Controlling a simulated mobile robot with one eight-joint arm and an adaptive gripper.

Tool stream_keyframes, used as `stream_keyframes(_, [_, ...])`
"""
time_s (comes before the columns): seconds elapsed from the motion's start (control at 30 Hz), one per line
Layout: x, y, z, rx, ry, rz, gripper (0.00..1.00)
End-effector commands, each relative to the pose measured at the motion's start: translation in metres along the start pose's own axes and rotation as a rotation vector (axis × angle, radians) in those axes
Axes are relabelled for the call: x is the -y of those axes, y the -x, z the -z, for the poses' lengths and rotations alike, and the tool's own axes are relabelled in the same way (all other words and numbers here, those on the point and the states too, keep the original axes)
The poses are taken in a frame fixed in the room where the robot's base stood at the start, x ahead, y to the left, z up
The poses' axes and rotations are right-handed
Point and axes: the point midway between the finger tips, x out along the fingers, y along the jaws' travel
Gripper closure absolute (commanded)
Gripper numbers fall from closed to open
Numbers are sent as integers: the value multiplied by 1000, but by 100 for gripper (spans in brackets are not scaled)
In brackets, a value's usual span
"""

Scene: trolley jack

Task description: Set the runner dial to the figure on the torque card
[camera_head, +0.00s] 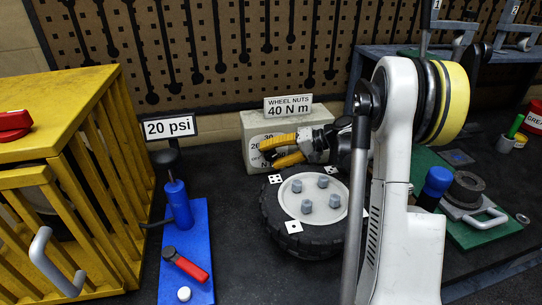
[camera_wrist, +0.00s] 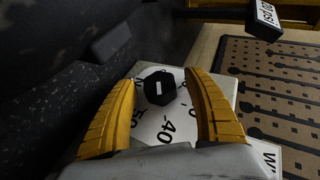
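The torque card (camera_head: 288,105) reads "WHEEL NUTS 40 N m" and stands on top of a pale box, the runner dial (camera_head: 255,128). In the head view my gripper (camera_head: 283,150) covers much of the dial's face. In the wrist view the dial's black knob (camera_wrist: 160,87) sits between my two yellow fingers, my gripper (camera_wrist: 163,95), with gaps on both sides. The knob bears a short white mark; I cannot tell which figure it points at. My gripper is open.
A tyred wheel (camera_head: 310,240) with several nuts lies below the dial. A yellow cage (camera_head: 100,180) stands at left, near a "20 psi" card (camera_head: 170,127) and a blue jack (camera_head: 178,205). Pegboard (camera_head: 200,50) is behind. A green tray (camera_head: 490,228) lies at right.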

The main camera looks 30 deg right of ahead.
Motion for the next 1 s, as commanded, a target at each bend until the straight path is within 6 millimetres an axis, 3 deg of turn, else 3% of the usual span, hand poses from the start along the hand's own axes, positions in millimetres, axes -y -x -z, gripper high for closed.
stream_keyframes(0.37, [0, 10, 1, -3, -1, 0, 40])
stream_keyframes(0.8, [0, 99, 1, -3, -1, 0, 40])
stream_keyframes(1.0, [0, 118, 0, -1, 0, 0, 40])
